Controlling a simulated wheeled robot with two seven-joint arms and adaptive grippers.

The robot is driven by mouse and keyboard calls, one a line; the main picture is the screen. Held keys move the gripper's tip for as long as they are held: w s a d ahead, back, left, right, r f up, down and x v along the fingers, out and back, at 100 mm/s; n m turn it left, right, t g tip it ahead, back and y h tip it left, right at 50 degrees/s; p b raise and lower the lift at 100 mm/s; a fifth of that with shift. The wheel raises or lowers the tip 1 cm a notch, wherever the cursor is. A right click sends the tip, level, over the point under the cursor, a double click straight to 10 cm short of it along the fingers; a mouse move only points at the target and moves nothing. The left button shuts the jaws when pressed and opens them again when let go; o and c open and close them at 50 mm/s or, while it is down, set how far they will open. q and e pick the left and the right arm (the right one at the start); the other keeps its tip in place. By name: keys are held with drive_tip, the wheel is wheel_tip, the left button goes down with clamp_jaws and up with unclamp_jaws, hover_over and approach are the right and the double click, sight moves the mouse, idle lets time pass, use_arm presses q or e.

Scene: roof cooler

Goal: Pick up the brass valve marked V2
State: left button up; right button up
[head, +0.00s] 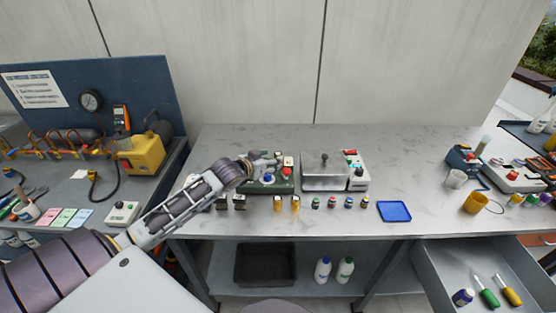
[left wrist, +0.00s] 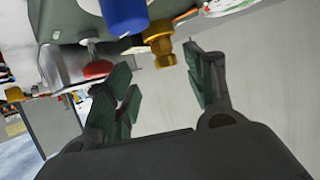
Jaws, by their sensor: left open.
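A brass fitting (left wrist: 159,44) shows in the left wrist view, next to a blue cylinder (left wrist: 125,15). No V2 marking can be read on it, so I cannot tell whether it is the V2 valve. My left gripper (left wrist: 166,85) is open, its two fingers either side of an empty gap, with the brass fitting just past the fingertips. In the head view my left gripper (head: 264,160) is over the green unit (head: 271,186), and its fingers are hard to make out. My right gripper is not in view.
A metal box (head: 325,172) stands right of the green unit. Several small bottles and yellow items (head: 294,204) line the table's front, with a blue tray (head: 394,211) to their right. The table right of the metal box is mostly clear. A red knob (left wrist: 97,69) is near the fingers.

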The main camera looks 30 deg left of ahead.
sight(276, 156)
use_arm(q)
drive_tip(key=shift+w, duration=0.15)
drive_tip(key=shift+w+a, duration=0.15)
drive_tip(key=shift+w, duration=0.3)
drive_tip(key=shift+x, duration=1.65)
drive_tip(key=shift+w+a+f, duration=0.15)
drive_tip(key=shift+w, duration=0.2)
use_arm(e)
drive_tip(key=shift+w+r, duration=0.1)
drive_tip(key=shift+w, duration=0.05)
